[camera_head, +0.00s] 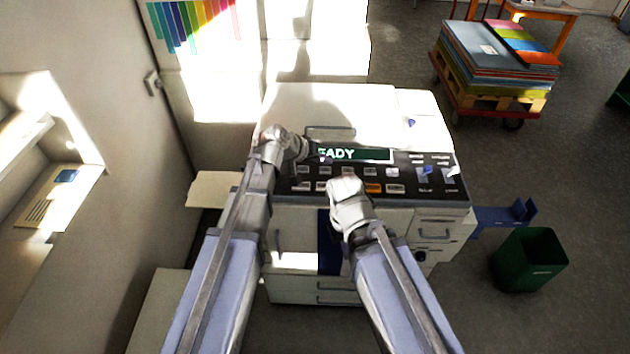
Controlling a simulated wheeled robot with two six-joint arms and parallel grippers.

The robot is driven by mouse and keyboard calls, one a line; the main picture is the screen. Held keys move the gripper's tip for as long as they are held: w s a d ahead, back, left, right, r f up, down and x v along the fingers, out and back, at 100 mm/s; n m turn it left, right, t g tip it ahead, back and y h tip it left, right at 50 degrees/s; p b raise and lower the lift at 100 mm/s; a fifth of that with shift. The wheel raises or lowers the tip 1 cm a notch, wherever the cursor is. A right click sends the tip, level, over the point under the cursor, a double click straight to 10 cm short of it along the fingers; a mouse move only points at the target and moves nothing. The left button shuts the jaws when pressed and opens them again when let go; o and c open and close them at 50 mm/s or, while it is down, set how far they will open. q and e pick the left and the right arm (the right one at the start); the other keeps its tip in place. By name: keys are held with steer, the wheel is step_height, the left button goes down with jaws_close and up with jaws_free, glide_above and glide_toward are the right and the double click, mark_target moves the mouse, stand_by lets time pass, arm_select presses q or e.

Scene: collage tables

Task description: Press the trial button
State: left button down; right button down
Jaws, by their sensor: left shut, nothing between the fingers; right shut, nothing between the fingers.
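A large white copier (285,105) stands ahead of me. Two rows of small buttons sit below the display: most are grey, and one is orange (373,188). Their labels are too small to read, so I cannot tell which is the trial button. My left gripper (318,158) is shut and empty, over the left end of the display, covering part of it. My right gripper (345,187) is shut and empty at the lower button row, hiding part of it; contact is unclear.
A blue side tray (505,217) sticks out at the copier's right, above a green bin (530,262). A pallet cart (495,70) with stacked sheets stands at the back right. A wall (140,170) runs along the left. The floor at right is mostly clear.

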mark_target(323, 188)
arm_select(q)
steer(key=shift+w+a+r, duration=0.15)
steer(key=shift+r, duration=0.05)
steer(key=shift+f, duration=0.1)
step_height(323, 188, down, 9)
steer(key=b, duration=0.9)
stand_by(1.8)
steer(key=shift+f+b, duration=0.25)
steer(key=shift+b, duration=0.1)
steer(key=shift+f+b, duration=0.35)
steer(key=shift+f, duration=0.05)
stand_by(0.6)
steer(key=shift+r, duration=0.1)
steer(key=shift+r+p, duration=0.75)
steer(key=shift+p, duration=0.05)
